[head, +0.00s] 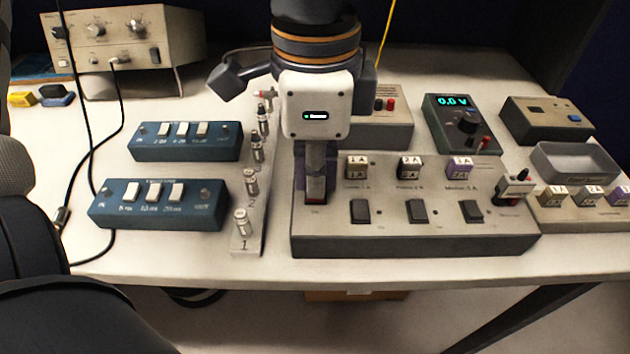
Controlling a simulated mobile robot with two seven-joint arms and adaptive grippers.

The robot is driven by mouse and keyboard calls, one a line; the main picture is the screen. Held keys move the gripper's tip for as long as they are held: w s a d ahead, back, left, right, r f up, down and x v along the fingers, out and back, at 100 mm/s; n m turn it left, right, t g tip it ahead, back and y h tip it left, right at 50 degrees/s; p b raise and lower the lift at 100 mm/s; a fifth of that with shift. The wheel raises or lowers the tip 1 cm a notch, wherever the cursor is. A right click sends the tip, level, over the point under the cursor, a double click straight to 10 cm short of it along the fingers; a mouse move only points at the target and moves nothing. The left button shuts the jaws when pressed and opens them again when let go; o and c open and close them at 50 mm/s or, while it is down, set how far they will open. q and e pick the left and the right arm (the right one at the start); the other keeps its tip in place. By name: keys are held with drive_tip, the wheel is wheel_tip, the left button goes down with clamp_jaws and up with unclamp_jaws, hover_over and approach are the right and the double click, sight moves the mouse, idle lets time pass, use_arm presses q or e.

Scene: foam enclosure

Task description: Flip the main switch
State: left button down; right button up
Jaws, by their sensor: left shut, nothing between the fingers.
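A grey control panel (410,241) lies on the bench, with a row of black rocker switches. A red switch (316,199) is at its left end, partly covered by my gripper. My left gripper (316,186) points down with its fingers shut and empty, at the red switch. I cannot tell whether the fingertips touch it, or which way the switch is tilted. Black rockers (360,211), (418,211) and (471,211) stand to its right. Labelled blocks (410,167) sit above them. My right gripper is not in view.
Two blue switch boxes (158,216) and a strip of numbered connectors (246,216) lie left of the panel. A meter reading 0.0 V (459,123) and a grey tray (575,163) stand behind and to the right. The bench's front strip is clear.

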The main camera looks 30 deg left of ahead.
use_arm(q)
drive_tip(key=shift+f, duration=0.25)
drive_tip(key=shift+r, duration=3.55)
